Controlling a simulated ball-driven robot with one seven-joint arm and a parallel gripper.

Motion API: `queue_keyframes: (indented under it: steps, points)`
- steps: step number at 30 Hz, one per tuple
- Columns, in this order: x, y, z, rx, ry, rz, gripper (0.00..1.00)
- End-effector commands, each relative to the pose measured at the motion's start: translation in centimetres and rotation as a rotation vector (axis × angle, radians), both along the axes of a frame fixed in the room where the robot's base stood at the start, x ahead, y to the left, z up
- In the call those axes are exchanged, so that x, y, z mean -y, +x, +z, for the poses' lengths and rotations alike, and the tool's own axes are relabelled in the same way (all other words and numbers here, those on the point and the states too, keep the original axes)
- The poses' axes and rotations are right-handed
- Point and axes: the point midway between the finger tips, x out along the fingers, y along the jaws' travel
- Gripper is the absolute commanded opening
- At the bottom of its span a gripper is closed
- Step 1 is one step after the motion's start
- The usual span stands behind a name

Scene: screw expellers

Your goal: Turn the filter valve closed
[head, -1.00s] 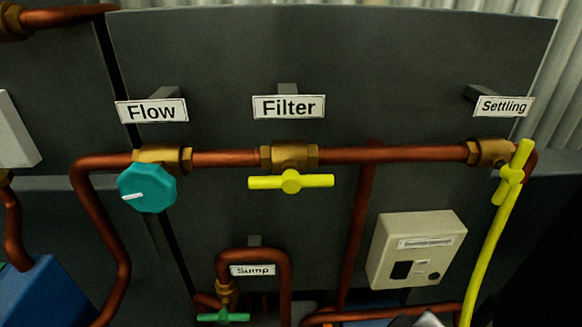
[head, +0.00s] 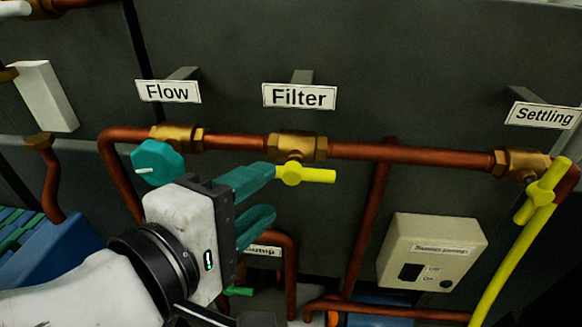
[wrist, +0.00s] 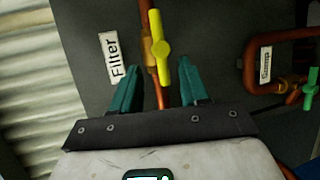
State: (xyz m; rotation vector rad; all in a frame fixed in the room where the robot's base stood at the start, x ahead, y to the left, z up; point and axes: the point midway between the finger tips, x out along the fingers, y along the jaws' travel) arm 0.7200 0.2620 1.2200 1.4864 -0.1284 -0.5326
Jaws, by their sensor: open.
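The filter valve has a yellow bar handle (head: 305,174) on a brass body (head: 297,147) under the "Filter" sign (head: 299,96). The handle lies roughly in line with the copper pipe. Its left part is hidden behind my upper finger in the head view. My gripper (head: 268,192) is open, with teal fingers, at the left and just below the handle. In the wrist view the yellow handle (wrist: 160,44) shows between the two fingertips (wrist: 157,58) and beyond them. I cannot tell whether a finger touches it.
A teal flow knob (head: 158,162) is left of my gripper. The yellow settling valve handle (head: 542,190) is at the right. A copper pipe (head: 415,155) runs across the dark panel. A beige box (head: 430,250) is below right. The sump pipe (head: 290,270) is below my gripper.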

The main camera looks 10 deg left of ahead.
Motion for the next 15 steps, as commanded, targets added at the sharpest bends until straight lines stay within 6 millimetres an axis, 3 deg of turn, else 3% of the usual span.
queue_keyframes:
  steps: [9,15]
  points:
    - [2.4,5.0,-1.3,-0.001,0.001,-0.002,0.45]
    - [3.1,6.7,-1.8,-0.001,0.000,0.000,0.45]
